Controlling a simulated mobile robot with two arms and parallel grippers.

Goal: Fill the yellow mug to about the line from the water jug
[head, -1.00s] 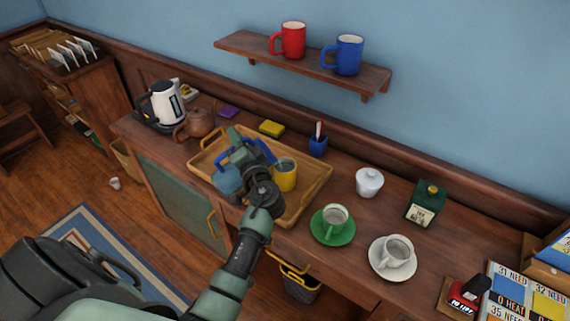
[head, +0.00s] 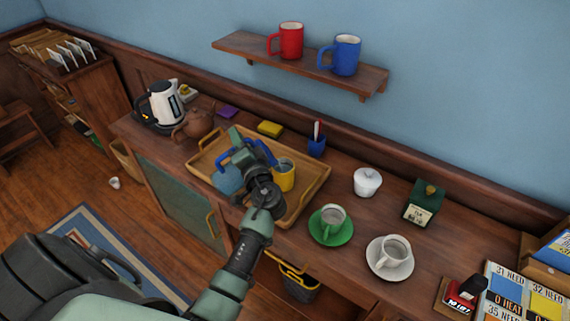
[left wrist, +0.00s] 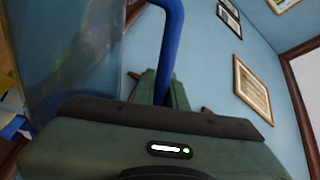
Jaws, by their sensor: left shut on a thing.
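The yellow mug (head: 285,180) stands on the wooden tray (head: 314,187), partly hidden by my left gripper and arm. The water jug (head: 228,180) is clear blue with a blue handle and is just left of the mug, over the tray. My left gripper (head: 246,152) is shut on the jug's blue handle, which also shows in the left wrist view (left wrist: 171,45). The jug's clear wall (left wrist: 75,50) fills the left of that view. Whether water is running, and the mug's line and water level, cannot be made out. My right gripper is not in view.
A brown teapot (head: 194,124) and a white kettle (head: 161,103) stand left of the tray. A green cup (head: 331,219) and a white cup (head: 396,250) on saucers stand to the right. A shelf (head: 300,67) with red and blue mugs is above.

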